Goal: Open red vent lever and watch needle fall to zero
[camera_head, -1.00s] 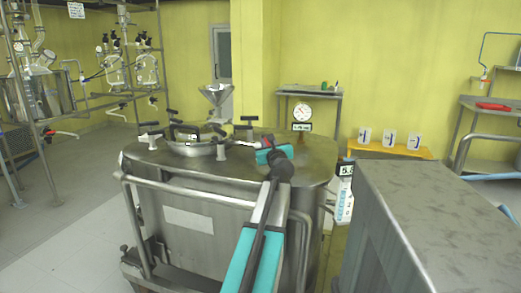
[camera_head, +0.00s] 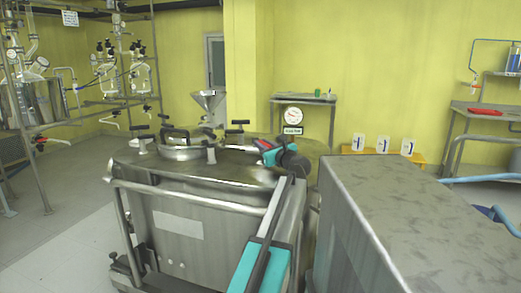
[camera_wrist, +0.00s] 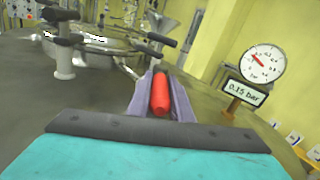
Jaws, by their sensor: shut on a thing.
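The red vent lever (camera_wrist: 161,95) lies between the two grey-purple fingers of my gripper (camera_wrist: 160,92), which are shut on it in the wrist view. The lever points toward the camera, and its far end and pivot are hard to make out. A round white pressure gauge (camera_wrist: 262,63) stands to the right of my gripper, with a display (camera_wrist: 246,92) below it reading 0.15 bar. Its red needle points to the upper left. In the head view my gripper (camera_head: 260,145) is over the steel vessel's lid (camera_head: 225,165), and the gauge (camera_head: 293,114) stands behind it.
Black-handled clamps and a round hatch (camera_head: 180,150) stand on the lid left of my gripper. A large steel box (camera_head: 410,215) fills the right foreground, close to my arm. A guard rail (camera_head: 190,195) runs along the vessel's front. Open floor lies at the left.

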